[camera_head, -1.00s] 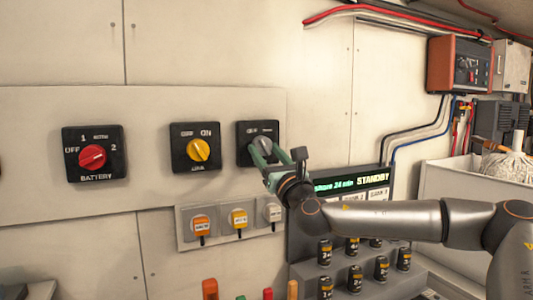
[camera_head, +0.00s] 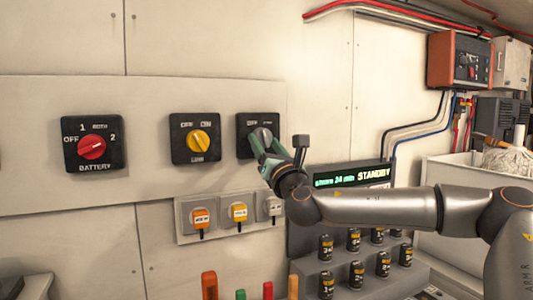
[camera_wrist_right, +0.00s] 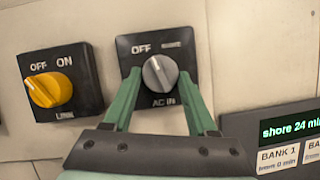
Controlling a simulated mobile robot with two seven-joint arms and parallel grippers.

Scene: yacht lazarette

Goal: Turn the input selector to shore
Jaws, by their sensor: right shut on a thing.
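The input selector (camera_head: 246,125) is a black square panel marked AC IN with a grey round knob (camera_wrist_right: 161,73), rightmost of three switches. In the right wrist view the panel (camera_wrist_right: 128,47) reads OFF at upper left; the upper-right label is too blurred to read. The knob's ridge looks near upright, its top leaning slightly left. My right gripper (camera_head: 262,143) has its green fingers on either side of the knob and is shut on it; this also shows in the right wrist view (camera_wrist_right: 158,84). My left gripper is out of view.
A yellow switch (camera_head: 196,141) and a red battery switch (camera_head: 92,148) are to the left. Covered sockets (camera_head: 239,213) sit below. A display (camera_head: 352,178) reading "shore 24 min" and STANDBY is at lower right, above several dark cylinders (camera_head: 354,240).

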